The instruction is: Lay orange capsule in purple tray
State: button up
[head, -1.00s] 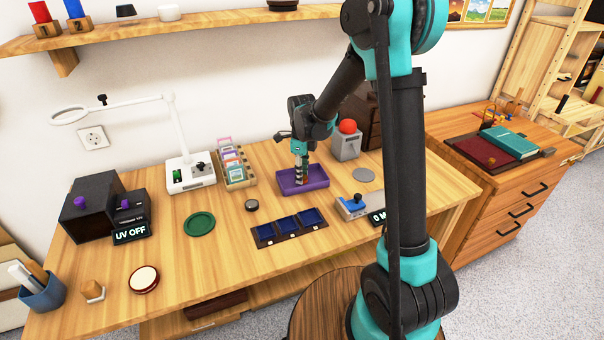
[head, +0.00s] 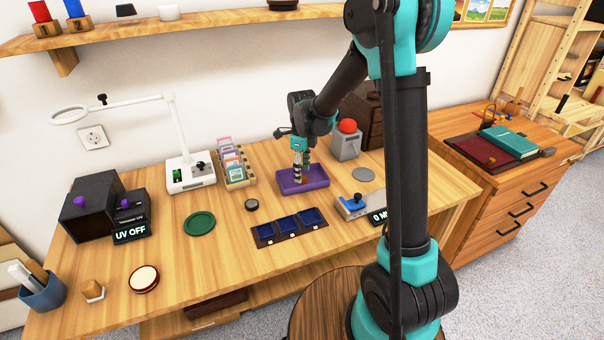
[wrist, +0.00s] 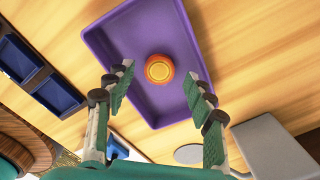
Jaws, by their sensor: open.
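The purple tray (head: 317,183) lies on the wooden table, and its floor and walls fill the upper middle of the wrist view (wrist: 104,43). The orange capsule (wrist: 159,69) shows in the wrist view as a round orange end, inside the tray outline and apart from the walls. My gripper (wrist: 162,82) is open, with one finger on each side below the capsule in the picture and a clear gap to it. In the head view my gripper (head: 299,179) points down over the tray. The capsule cannot be made out clearly there.
A dark rack with blue compartments (head: 266,232) stands in front of the tray. A blue and grey device (head: 350,207) and a box with a red button (head: 346,144) are to the right. A card holder (head: 240,181) and lamp base (head: 190,178) are to the left.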

aim_at(302, 176)
notch_tip(302, 176, up, 11)
jog(key=s+d+f+n, duration=0.1)
jog(key=s+d+n, duration=0.2)
jog(key=d+n, duration=0.1)
jog(key=s+d+f+n+t, duration=0.1)
jog(key=s+d+n, duration=0.2)
jog(key=s+d, duration=0.1)
jog(key=s+d+f+n+t, duration=0.1)
jog(key=s+d+n, duration=0.3)
jog(key=shift+s+d+f+n, duration=0.2)
jog(key=shift+f+n, duration=0.1)
jog(key=shift+f, duration=0.1)
jog(key=s+d+f+n, duration=0.2)
jog(key=s+n, duration=0.1)
jog(key=s+d+f+n+t, duration=0.1)
jog(key=s+d+f+n, duration=0.1)
jog(key=s+n, duration=0.2)
jog(key=s+d+f+n+t, duration=0.1)
jog(key=s+d+f+n, duration=0.1)
jog(key=s+n, duration=0.1)
jog(key=shift+s+d+n, duration=0.15)
jog(key=shift+s+n, duration=0.15)
jog(key=shift+s, duration=0.4)
